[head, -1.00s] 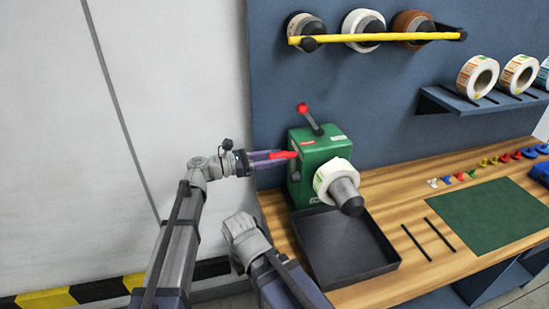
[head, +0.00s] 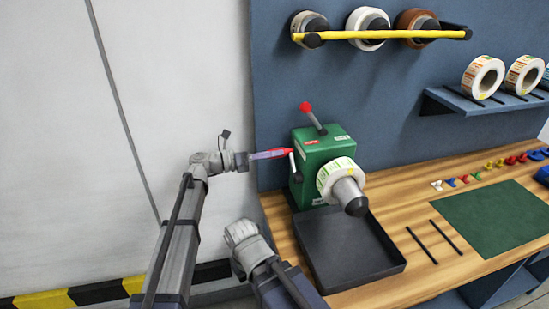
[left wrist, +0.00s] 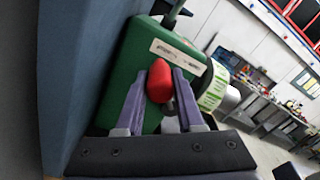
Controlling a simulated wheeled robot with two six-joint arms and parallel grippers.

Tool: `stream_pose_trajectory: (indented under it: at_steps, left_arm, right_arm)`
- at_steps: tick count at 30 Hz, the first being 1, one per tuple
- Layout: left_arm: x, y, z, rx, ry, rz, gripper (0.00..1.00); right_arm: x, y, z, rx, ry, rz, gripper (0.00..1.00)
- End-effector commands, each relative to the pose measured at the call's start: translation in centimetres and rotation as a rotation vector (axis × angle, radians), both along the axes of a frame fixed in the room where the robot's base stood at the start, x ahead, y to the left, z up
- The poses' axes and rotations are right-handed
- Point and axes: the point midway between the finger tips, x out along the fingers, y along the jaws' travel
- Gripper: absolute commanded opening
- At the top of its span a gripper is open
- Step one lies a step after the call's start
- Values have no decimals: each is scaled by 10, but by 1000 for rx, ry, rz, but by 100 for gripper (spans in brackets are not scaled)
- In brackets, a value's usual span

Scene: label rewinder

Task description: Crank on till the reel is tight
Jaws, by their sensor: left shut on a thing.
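The green rewinder (head: 325,148) stands on the bench against the blue panel. A red crank handle (head: 284,152) sticks out from its left side, on a short grey crank arm (head: 293,165). My left gripper (head: 272,154) is shut on this handle. In the left wrist view the two fingers stand on either side of the red grip (left wrist: 159,80). The white label reel (head: 332,178) sits on the grey spindle (head: 348,193) at the front; it also shows in the left wrist view (left wrist: 213,90). I cannot tell how tightly it is wound.
A black tray (head: 384,272) lies below the reel. A red-tipped lever (head: 305,107) rises from the machine's top. Two black rods (head: 421,245) and a green mat (head: 490,222) lie to the right. Spare reels (head: 480,77) stand on the shelf.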

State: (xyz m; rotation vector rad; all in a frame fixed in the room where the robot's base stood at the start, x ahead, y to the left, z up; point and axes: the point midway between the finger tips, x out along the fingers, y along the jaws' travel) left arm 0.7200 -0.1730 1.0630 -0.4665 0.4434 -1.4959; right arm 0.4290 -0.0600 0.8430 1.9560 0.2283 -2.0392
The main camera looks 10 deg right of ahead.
Motion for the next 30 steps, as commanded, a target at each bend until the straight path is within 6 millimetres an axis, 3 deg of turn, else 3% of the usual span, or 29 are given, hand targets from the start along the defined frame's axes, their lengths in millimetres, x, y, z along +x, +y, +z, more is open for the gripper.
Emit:
stream_pose_trajectory:
  at_steps: [12,30]
  left_arm:
    - [22,1,-32,-9,393,1,0]
    - [28,1,-62,-24,793,0,0]
  right_arm:
    - [0,0,-32,0,0,0,0]
    - [0,0,-62,0,0,1,0]
